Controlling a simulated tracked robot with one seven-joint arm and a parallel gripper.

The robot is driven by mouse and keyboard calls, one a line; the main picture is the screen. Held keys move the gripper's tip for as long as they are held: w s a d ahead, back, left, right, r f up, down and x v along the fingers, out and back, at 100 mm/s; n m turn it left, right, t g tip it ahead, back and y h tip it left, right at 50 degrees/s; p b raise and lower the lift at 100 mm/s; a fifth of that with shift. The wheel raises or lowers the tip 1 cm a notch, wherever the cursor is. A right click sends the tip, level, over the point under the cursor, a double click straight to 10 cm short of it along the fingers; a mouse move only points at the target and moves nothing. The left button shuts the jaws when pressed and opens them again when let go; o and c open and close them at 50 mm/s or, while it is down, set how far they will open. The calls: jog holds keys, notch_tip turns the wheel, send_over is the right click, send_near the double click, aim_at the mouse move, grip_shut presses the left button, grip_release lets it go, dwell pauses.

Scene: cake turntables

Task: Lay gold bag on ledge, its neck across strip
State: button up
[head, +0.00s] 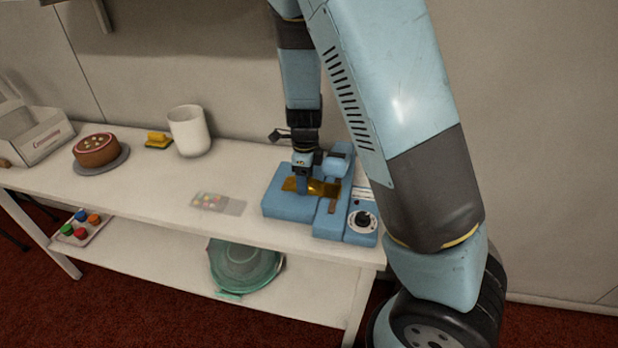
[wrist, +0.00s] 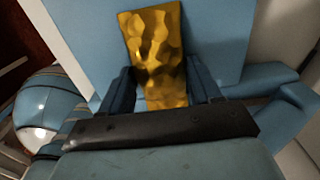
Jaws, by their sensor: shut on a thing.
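The gold bag (head: 325,189) is shiny and flat, and shows on both sides of my gripper (head: 304,188) in the head view. My gripper is shut on it, right over the blue sealing machine's ledge (head: 287,206). In the wrist view the gold bag (wrist: 155,48) reaches out from between the fingers (wrist: 163,92) over a flat blue surface. The brown strip (head: 332,206) lies on the machine to the right of the bag's near side. Whether the bag touches the ledge or crosses the strip, I cannot tell; my gripper and the machine's arm hide part.
The machine's dial (head: 363,221) is at its right front. A clear packet of coloured sweets (head: 215,203) lies left of it. A white pot (head: 190,131), yellow block (head: 158,139), cake (head: 96,151) and white box (head: 38,137) stand farther left. The table's (head: 150,190) front left is clear.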

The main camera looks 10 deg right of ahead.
jog(key=o, duration=1.1)
jog(key=shift+r, duration=0.1)
notch_tip(320, 180, up, 12)
jog(key=shift+f, duration=0.1)
